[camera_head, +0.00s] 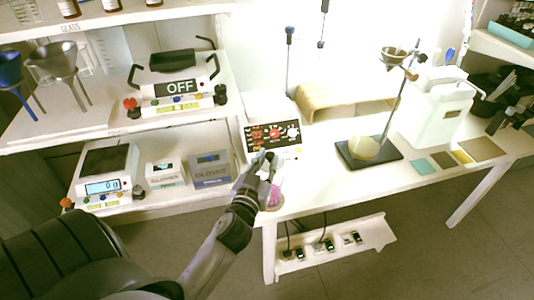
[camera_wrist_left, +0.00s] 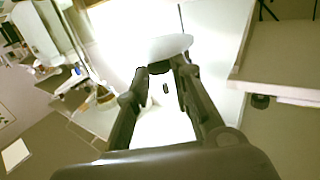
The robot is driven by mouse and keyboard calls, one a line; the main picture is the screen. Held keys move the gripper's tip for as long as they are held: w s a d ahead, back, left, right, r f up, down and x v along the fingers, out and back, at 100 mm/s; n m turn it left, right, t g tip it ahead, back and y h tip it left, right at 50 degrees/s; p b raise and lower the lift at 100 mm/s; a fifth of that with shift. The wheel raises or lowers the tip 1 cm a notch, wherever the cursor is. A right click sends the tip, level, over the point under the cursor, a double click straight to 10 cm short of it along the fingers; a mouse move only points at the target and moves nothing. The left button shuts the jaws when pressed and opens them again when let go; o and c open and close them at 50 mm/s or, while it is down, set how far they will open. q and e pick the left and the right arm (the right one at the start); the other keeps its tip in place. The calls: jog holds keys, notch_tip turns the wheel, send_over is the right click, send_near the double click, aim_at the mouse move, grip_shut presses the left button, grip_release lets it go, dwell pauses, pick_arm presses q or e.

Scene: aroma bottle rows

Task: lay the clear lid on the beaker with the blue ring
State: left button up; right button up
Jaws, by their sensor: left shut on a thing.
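My left gripper (camera_head: 266,158) is over the front edge of the white table, in front of the control box with the red display. In the left wrist view the left gripper (camera_wrist_left: 165,68) is shut on a pale, round, flat disc, which looks like the clear lid (camera_wrist_left: 167,47). The lid sits across the fingertips. A pinkish round thing (camera_head: 273,199) shows just below the gripper, partly hidden by it; I cannot tell what it is. I cannot make out a beaker with a blue ring in either view. My right gripper is not in view.
The control box (camera_head: 276,135) stands behind my left gripper. A stand on a dark base (camera_head: 390,158) with a yellowish flask (camera_head: 363,148) is to the right, beside a white jug (camera_head: 437,107). Shelves with scales (camera_head: 103,187) and funnels (camera_head: 57,62) are on the left. The table's front middle is bare.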

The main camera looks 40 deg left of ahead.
pick_arm(q)
jog(key=shift+s+d+p, duration=0.1)
jog(key=shift+d+p, duration=0.05)
jog(key=shift+p, duration=0.35)
jog(key=shift+f, duration=0.15)
notch_tip(320, 180, down, 7)
jog(key=b, duration=0.6)
jog(key=shift+r, duration=0.2)
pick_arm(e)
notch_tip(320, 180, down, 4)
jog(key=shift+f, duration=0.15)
pick_arm(q)
jog(key=o, duration=1)
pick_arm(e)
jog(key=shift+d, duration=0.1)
